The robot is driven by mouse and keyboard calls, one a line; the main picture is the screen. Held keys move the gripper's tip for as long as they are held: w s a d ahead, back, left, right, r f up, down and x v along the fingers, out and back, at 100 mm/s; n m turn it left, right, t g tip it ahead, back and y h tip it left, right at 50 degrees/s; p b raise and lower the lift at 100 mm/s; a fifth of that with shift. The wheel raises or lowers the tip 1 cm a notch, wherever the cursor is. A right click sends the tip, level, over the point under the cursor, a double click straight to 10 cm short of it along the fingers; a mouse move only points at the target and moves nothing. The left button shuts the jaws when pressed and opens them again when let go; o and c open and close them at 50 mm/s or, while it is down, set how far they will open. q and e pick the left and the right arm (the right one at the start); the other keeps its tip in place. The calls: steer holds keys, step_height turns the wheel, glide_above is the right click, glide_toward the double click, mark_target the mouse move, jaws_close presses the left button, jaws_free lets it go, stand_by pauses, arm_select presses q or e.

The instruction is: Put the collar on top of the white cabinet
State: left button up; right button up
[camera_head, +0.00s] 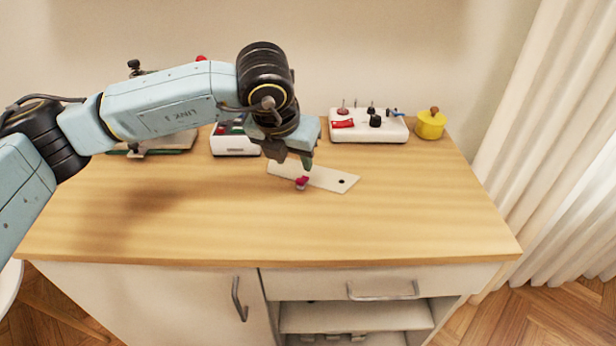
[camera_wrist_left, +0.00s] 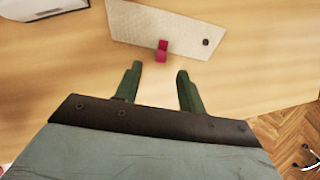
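A flat off-white strip with a dark round spot near one end, which looks like the collar (camera_head: 333,179), lies on the wooden top of the white cabinet (camera_head: 420,215). It also shows at the top of the left wrist view (camera_wrist_left: 180,33). A small red piece (camera_head: 301,182) is at its near edge, also in the left wrist view (camera_wrist_left: 162,50). My left gripper (camera_head: 294,160) hangs over the strip's left part and hides some of it. In the left wrist view its two green fingers (camera_wrist_left: 158,72) are apart with nothing between them. My right gripper is out of view.
Behind stand a white box with coloured items (camera_head: 235,147), a white holder with several small tools (camera_head: 368,128) and a yellow pot (camera_head: 430,125). A dark-framed device (camera_head: 155,141) is at the back left. The front of the top is clear. A curtain hangs at right.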

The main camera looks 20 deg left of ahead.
mark_target(301, 178)
arm_select(q)
steer(key=shift+b+x, duration=0.85)
steer(key=shift+x, duration=2.65)
steer(key=shift+s+d, duration=0.1)
steer(key=shift+d, duration=0.15)
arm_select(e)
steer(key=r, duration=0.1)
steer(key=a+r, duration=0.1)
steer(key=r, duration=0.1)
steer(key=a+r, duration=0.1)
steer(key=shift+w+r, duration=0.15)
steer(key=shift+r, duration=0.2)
arm_select(q)
jaws_close()
